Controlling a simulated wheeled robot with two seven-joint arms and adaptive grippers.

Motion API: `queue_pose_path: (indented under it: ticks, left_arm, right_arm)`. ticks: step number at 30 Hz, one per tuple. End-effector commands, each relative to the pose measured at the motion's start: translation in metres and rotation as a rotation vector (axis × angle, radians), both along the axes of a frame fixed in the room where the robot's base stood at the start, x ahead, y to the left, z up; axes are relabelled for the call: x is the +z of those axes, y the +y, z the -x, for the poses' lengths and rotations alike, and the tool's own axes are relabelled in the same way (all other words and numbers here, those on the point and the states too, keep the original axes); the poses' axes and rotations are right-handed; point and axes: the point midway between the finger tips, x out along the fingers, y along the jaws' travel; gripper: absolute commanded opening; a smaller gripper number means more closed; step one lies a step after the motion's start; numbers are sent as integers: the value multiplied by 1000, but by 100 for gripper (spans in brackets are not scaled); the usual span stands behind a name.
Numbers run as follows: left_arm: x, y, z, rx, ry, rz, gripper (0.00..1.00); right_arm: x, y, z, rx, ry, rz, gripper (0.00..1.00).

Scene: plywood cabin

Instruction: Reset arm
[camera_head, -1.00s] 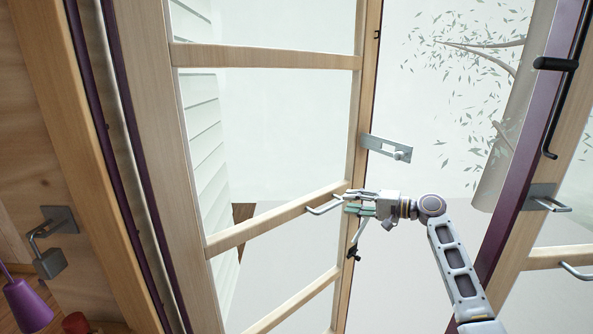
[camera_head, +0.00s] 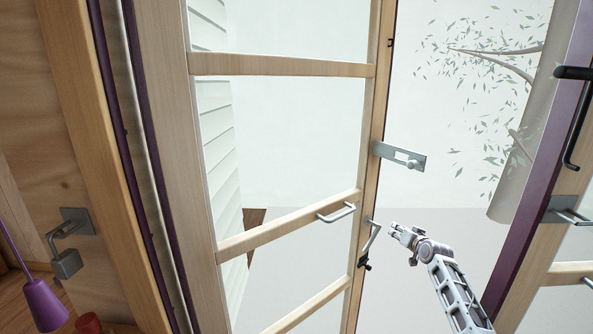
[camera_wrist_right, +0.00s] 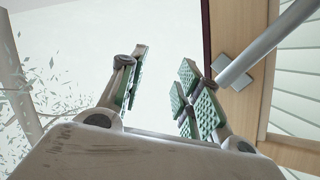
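My right gripper (camera_head: 397,233) is just right of the open door's edge in the head view, apart from the door handle. In the right wrist view its two green-padded fingers (camera_wrist_right: 160,88) stand apart with nothing between them. The wooden-framed glass door (camera_head: 289,225) stands ajar on the left. A bar handle (camera_head: 337,213) is on its rail, and a lever handle (camera_head: 371,240) is on its edge. In the right wrist view a grey handle bar (camera_wrist_right: 268,50) runs close beside the right-hand finger. My left gripper is not in view.
A metal latch plate (camera_head: 400,157) juts out from the door edge above my gripper. A purple-edged frame (camera_head: 530,170) with a black handle (camera_head: 573,125) stands at the right. The gap between shows a pale outdoors. A purple cone-shaped object (camera_head: 43,304) is at lower left.

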Motion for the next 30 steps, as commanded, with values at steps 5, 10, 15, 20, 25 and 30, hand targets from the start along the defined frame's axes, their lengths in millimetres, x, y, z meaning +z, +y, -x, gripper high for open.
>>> queue_pose_path:
  ticks: [5,10,15,20,25,30]
  left_arm:
    - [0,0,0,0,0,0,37]
    - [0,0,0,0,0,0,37]
    - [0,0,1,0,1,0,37]
    - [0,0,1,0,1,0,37]
    - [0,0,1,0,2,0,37]
    - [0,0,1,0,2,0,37]
  right_arm:
    - [-79,-15,15,-25,57,188,34]
    - [-153,-19,41,-15,124,332,34]
    - [-224,-19,75,14,198,439,34]
    - [-287,-15,114,52,273,508,34]
    - [-350,-9,161,96,357,562,34]
    - [-408,-1,213,145,445,600,34]
